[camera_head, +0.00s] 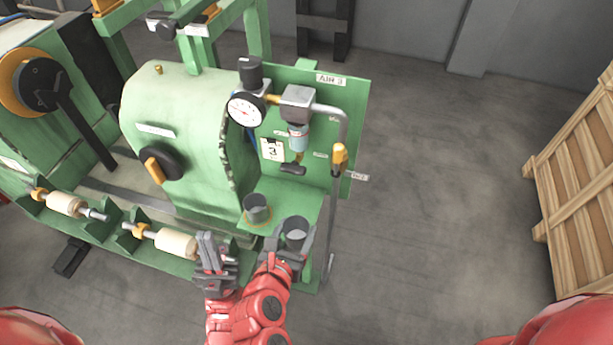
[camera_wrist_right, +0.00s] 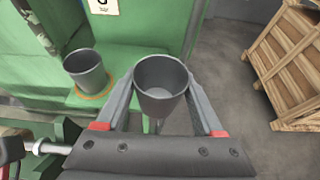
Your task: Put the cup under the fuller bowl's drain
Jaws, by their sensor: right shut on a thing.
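My right gripper (camera_head: 293,254) is shut on a dark grey cup (camera_head: 297,229) and holds it upright at the front right edge of the green ledge. In the right wrist view the cup (camera_wrist_right: 162,88) sits between the fingers and looks empty. A second dark grey cup (camera_head: 256,207) stands on the ledge inside an orange ring; it also shows in the right wrist view (camera_wrist_right: 85,72).
The green panel (camera_head: 347,120) carries a pressure gauge (camera_head: 246,110), a grey pipe and a yellow-handled valve (camera_head: 339,157). The green machine (camera_head: 180,110) with rollers stands left. A wooden crate (camera_head: 575,170) stands right. Floor between panel and crate is clear.

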